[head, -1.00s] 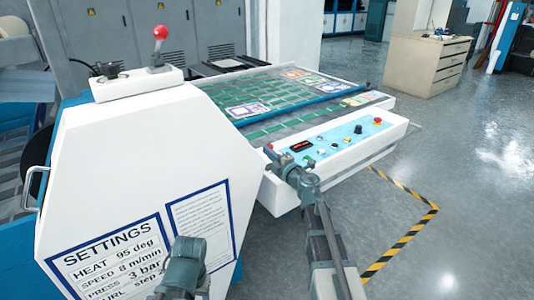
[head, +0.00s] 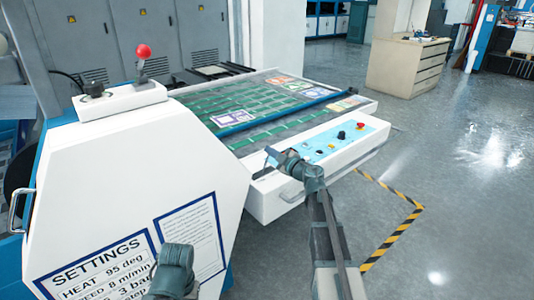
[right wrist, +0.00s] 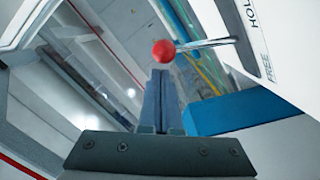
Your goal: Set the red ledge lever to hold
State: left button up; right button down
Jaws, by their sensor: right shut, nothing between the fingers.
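The red-knobbed lever (head: 143,51) stands up, slightly tilted, on a white ledge box (head: 122,97) on top of the machine's white side housing. In the right wrist view its red ball (right wrist: 163,51) shows just beyond my fingertips, with its metal rod running right to a white face lettered HOLD (right wrist: 254,14) and FREE (right wrist: 265,68). Which word the lever points to is unclear. My right gripper (head: 270,153) is shut and empty, by the control panel's left end, well apart from the lever. Its closed fingers show in the right wrist view (right wrist: 161,85). My left gripper is out of view.
A black knob (head: 95,88) sits left of the lever on the same box. The control panel (head: 335,143) and the bed with green sheets (head: 265,105) lie to the right. A settings sign (head: 95,270) is on the housing front. Open floor lies right.

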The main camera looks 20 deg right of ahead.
jog(key=shift+w+d, duration=0.15)
jog(key=shift+d, duration=0.15)
jog(key=shift+s, duration=0.2)
dwell(0.4)
